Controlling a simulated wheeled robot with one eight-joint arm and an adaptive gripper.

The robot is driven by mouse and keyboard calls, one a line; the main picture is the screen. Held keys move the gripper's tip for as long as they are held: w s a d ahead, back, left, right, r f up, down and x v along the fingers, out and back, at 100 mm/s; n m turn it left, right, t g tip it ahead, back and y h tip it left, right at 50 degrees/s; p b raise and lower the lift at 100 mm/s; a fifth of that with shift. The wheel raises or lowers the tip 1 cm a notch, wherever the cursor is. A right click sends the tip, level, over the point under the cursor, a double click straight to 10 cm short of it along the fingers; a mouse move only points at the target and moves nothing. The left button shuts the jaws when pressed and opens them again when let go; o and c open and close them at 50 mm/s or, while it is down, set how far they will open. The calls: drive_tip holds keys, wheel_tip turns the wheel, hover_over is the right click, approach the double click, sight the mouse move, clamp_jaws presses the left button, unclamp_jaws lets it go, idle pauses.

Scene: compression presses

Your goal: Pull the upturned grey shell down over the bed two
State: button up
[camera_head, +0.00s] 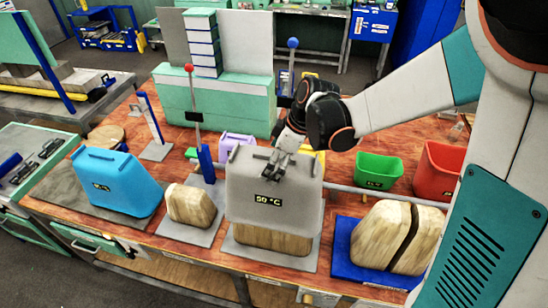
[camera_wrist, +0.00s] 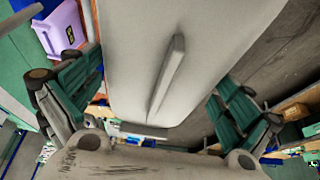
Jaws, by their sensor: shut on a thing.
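The grey shell (camera_head: 262,204), labelled "50 °C", stands over a wooden block (camera_head: 272,240) on a grey base plate (camera_head: 240,255). The block's lower part shows below the shell's front edge; the rest is hidden. I cannot tell whether the shell touches the block. No bed number is readable. My gripper (camera_head: 285,165) is at the shell's top. In the wrist view, the pale shell (camera_wrist: 205,45) with its raised ridge lies between the two green-padded fingers of my gripper (camera_wrist: 155,105), which is shut on it.
A blue shell (camera_head: 115,185) and a bare wooden block (camera_head: 190,204) stand to the left. A split wooden block (camera_head: 385,235) sits on a blue plate to the right. Green (camera_head: 378,170) and red (camera_head: 438,170) bins, a lever post (camera_head: 204,160) and a horizontal bar (camera_head: 360,192) are close by.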

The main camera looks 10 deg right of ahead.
sight(294, 165)
wheel_tip(294, 165, down, 12)
drive_tip(key=b, duration=0.8)
drive_tip(key=shift+r, duration=0.1)
drive_tip(key=shift+f+b, duration=0.55)
drive_tip(key=shift+b, duration=0.1)
idle(0.3)
drive_tip(key=o, duration=1.2)
drive_tip(key=v, duration=1.2)
drive_tip(key=shift+s, duration=0.1)
